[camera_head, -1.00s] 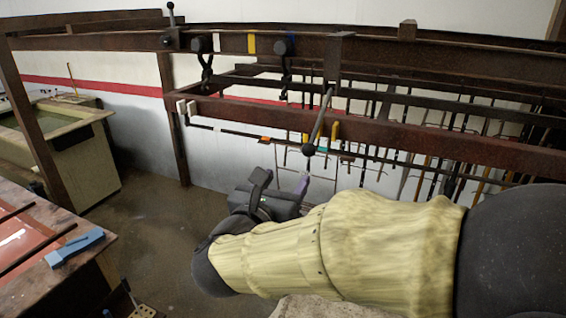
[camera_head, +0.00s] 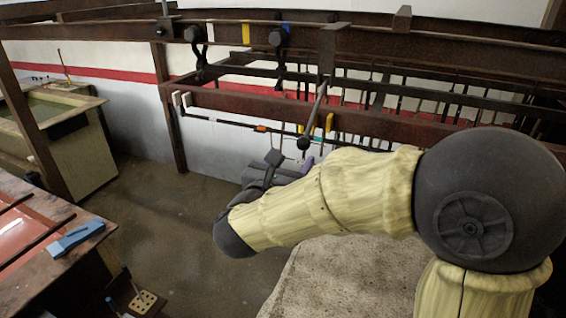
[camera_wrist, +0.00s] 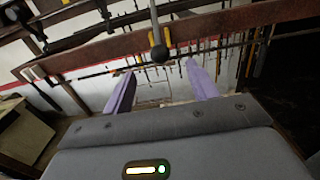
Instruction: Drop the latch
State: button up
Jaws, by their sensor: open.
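A thin metal lever with a dark ball knob (camera_head: 303,143) hangs from a bracket on the brown rail and slants down to the left. The knob also shows in the wrist view (camera_wrist: 158,53), ahead of my fingers and slightly left of the middle of the gap. A second, upright lever stands on a dark block (camera_head: 165,27) on the rail at the left. I cannot tell which lever is the latch. My gripper (camera_head: 297,168) is just below the hanging knob in the head view. Its purple fingers are apart and empty in the wrist view (camera_wrist: 163,80).
The brown rail (camera_head: 240,102) crosses above my gripper, with dark hooks (camera_head: 201,60) hanging on the left. Several rods stand behind it. A bench with a blue tool (camera_head: 75,239) is at lower left. A rough pale block (camera_head: 345,275) lies below my arm. The floor between is clear.

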aim_at(301, 148)
jog(key=b+x, duration=0.2)
jog(key=x, duration=0.5)
jog(key=shift+f, duration=0.2)
jog(key=shift+w+d+r+b, duration=0.1)
jog(key=shift+w+d+b, duration=0.2)
jog(key=shift+w, duration=0.35)
jog(key=shift+c, duration=0.2)
jog(key=c, duration=0.8)
jog(key=shift+c, duration=0.2)
